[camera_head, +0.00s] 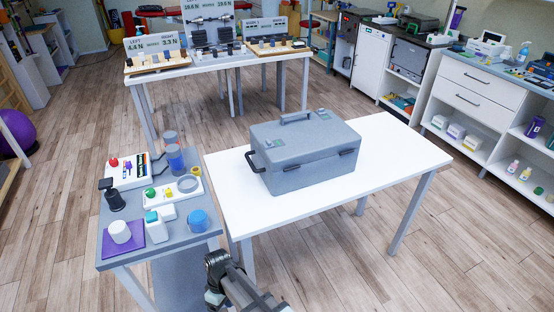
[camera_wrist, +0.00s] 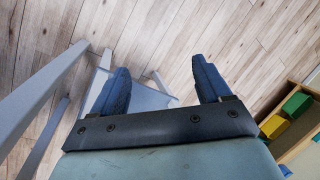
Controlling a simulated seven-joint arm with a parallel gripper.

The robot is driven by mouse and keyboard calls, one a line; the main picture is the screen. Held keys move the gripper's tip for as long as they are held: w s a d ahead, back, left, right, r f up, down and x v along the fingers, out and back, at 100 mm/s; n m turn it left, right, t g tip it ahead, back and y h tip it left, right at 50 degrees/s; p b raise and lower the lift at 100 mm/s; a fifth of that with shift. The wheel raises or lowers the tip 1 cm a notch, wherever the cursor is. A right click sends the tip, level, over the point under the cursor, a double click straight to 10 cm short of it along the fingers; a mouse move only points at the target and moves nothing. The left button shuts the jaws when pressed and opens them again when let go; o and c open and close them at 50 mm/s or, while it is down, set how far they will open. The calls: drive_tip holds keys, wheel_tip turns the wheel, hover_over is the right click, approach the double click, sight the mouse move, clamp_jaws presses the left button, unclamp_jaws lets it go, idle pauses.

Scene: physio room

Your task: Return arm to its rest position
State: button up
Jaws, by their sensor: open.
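My gripper (camera_wrist: 160,80) shows in the wrist view with its two blue fingers wide apart and nothing between them. It hangs over the wooden floor, with grey table legs (camera_wrist: 45,95) to its left. In the head view, a part of my arm rises from the bottom edge, in front of the white table; I cannot make out the fingertips there. A closed grey case (camera_head: 303,150) with a top handle stands on the white table (camera_head: 400,150), apart from my arm.
A further table (camera_head: 220,65) with displays stands behind.

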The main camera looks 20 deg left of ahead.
drive_tip(key=w+d+f+m, duration=0.3)
drive_tip(key=d, duration=0.6)
drive_tip(key=w+d+f+m+g, duration=0.1)
drive_tip(key=w+d+f+m, duration=0.2)
drive_tip(key=d, duration=0.6)
drive_tip(key=w+d+f+m, duration=0.2)
drive_tip(key=d+f, duration=0.2)
drive_tip(key=d, duration=0.5)
drive_tip(key=s+d+f+m, duration=0.1)
drive_tip(key=s+d+m, duration=0.2)
drive_tip(key=d, duration=0.4)
drive_tip(key=s+d+f+m+g, duration=0.1)
drive_tip(key=s+d+f+m, duration=0.1)
drive_tip(key=s+d, duration=0.3)
drive_tip(key=s+d+f+m+g+y, duration=0.1)
drive_tip(key=s+d+m, duration=0.3)
drive_tip(key=d, duration=0.7)
drive_tip(key=shift+s+f+m, duration=0.3)
drive_tip(key=shift+s+f, duration=0.05)
drive_tip(key=shift+f, duration=0.1)
